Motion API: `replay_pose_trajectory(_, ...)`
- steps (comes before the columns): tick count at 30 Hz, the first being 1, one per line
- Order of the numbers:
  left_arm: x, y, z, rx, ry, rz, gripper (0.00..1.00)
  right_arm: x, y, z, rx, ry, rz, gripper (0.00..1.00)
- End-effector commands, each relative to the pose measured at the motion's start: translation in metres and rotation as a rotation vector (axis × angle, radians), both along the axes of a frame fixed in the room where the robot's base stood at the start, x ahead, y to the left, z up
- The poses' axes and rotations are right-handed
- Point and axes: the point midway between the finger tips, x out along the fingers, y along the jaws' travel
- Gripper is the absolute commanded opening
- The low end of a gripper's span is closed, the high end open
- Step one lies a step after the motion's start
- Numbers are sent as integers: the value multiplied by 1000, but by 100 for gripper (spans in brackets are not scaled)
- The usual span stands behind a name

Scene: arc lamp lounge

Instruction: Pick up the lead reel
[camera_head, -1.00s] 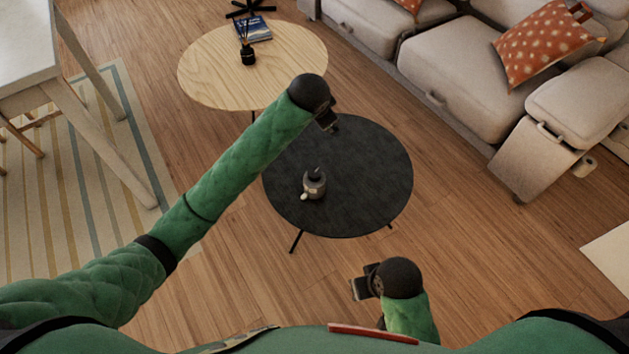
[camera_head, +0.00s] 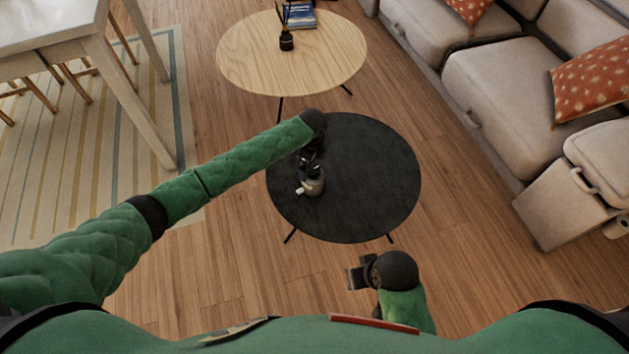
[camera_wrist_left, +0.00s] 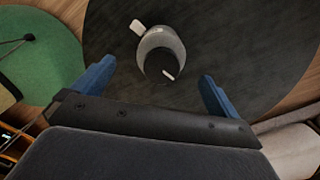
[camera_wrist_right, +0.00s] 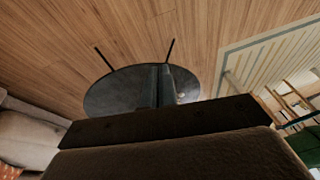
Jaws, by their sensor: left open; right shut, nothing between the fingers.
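The lead reel (camera_head: 312,184) is a small grey drum with a dark top and a white piece sticking out to its left. It stands on the round black table (camera_head: 375,190), left of the middle. In the left wrist view the reel (camera_wrist_left: 158,42) lies ahead, between and beyond the spread blue fingers. My left gripper (camera_head: 311,160) is open and empty, close behind the reel in the head view; the gripper partly overlaps its top. Contact cannot be told. My right gripper (camera_head: 357,274) is shut and empty, in front of the table; its closed fingers show in the right wrist view (camera_wrist_right: 161,75).
A pale wooden round table (camera_head: 315,60) with a dark diffuser bottle (camera_head: 286,41) and a book stands behind. A beige sofa (camera_head: 500,85) is on the right. A white table (camera_head: 60,30) stands on a striped rug at left. The black table's right side is clear.

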Motion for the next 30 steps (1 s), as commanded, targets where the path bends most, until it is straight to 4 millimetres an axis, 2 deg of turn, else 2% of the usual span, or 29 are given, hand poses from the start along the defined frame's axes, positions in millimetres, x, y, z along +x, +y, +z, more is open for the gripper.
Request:
replay_pose_trajectory(6,-2,-4,1,-18,14,-229,99,2,1,1,5,-12,-3,0)
replay_pose_trajectory(13,-2,-4,-4,-18,15,-320,99,2,0,2,3,-11,-4,0)
replay_pose_trajectory(23,-1,-5,-33,-18,15,-319,99,0,-6,10,-10,4,-8,0)
replay_pose_trajectory(30,2,-6,-65,-18,15,-318,99,-4,-16,20,-32,28,-17,0)
